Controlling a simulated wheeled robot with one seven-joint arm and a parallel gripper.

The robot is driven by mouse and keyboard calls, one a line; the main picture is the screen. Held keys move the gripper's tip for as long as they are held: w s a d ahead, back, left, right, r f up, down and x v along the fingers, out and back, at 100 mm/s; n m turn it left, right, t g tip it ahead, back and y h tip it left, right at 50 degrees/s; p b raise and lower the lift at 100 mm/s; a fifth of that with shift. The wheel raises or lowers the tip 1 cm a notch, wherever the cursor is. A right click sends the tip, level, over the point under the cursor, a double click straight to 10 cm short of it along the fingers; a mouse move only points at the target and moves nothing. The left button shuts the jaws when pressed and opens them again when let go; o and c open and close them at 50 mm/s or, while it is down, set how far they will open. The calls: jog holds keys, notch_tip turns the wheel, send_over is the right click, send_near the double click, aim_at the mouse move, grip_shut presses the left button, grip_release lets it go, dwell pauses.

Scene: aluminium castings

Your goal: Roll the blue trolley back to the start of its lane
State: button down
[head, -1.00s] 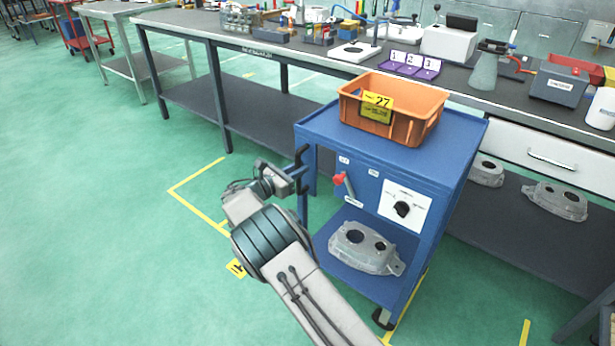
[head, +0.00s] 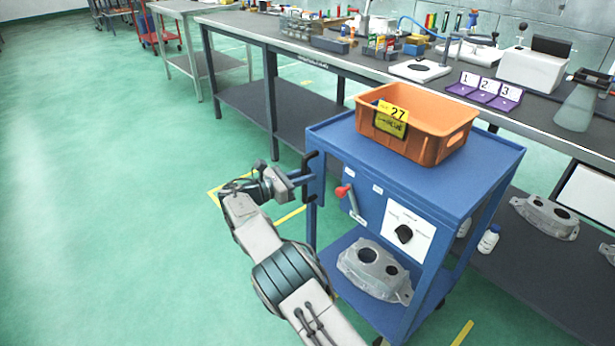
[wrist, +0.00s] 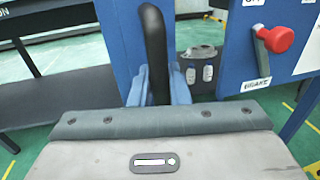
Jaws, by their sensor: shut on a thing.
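The blue trolley (head: 400,185) stands beside the long workbench. It carries an orange crate (head: 440,143) labelled 27 on top and a grey casting (head: 374,270) on its lower shelf. Its front panel has a red-knobbed brake lever (head: 343,191) and a rotary dial (head: 404,234). My gripper (head: 308,178) is at the trolley's left front corner, shut on the black upright handle (head: 311,163). In the wrist view the handle (wrist: 154,50) stands between the blue fingers, with the brake lever (wrist: 274,39) to the right. Yellow lane marking (head: 290,217) shows on the floor behind my arm.
The long workbench (head: 330,69) runs behind the trolley, with tools and a purple numbered tray (head: 485,90) on it. Castings (head: 546,217) and a white bottle (head: 489,239) sit on its lower shelf. The green floor (head: 110,220) at left is clear.

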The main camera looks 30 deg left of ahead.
jog(key=shift+w+d, duration=0.1)
jog(key=c, duration=1.4)
grip_release()
jog(key=b+v, duration=0.2)
jog(key=v, duration=1.2)
